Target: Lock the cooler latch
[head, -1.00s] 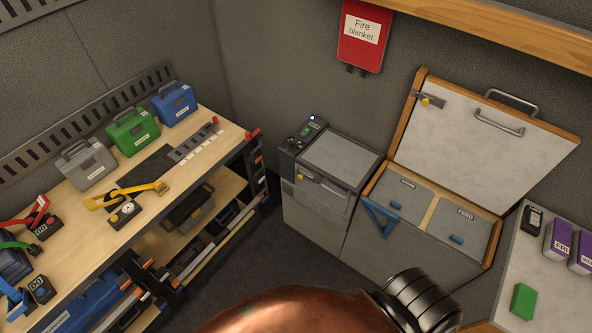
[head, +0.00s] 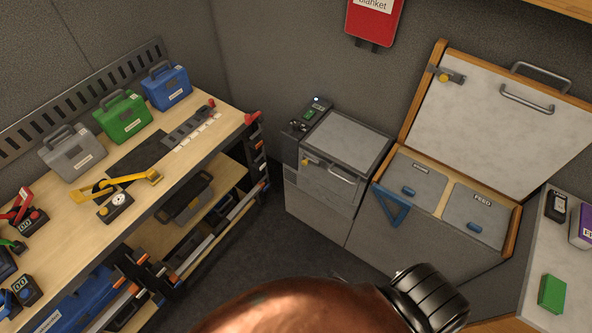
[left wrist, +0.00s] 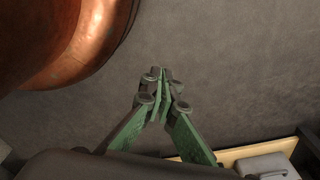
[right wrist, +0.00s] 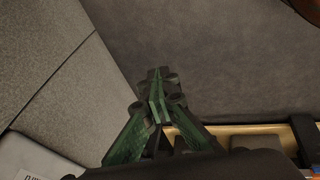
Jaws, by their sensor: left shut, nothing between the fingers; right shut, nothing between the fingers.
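In the head view a grey cooler-like box (head: 330,190) with its flat lid (head: 345,147) down stands against the back wall. A small latch with a yellow knob (head: 308,161) is on its upper front, left of a bar handle; I cannot tell whether it is locked. To its right is a chest with its wood-edged lid (head: 500,120) raised; another yellow-knobbed latch (head: 444,75) is on that lid. My left gripper (left wrist: 161,78) is shut and empty in the left wrist view. My right gripper (right wrist: 158,80) is shut and empty in the right wrist view. Neither gripper shows in the head view.
A blue triangular piece (head: 391,207) is at the open chest's front left. A workbench (head: 215,137) with cases and tools is on the left. A side counter (head: 565,255) holds a green block (head: 552,294). Dark floor lies between bench and boxes. A red fire blanket (head: 373,22) hangs above.

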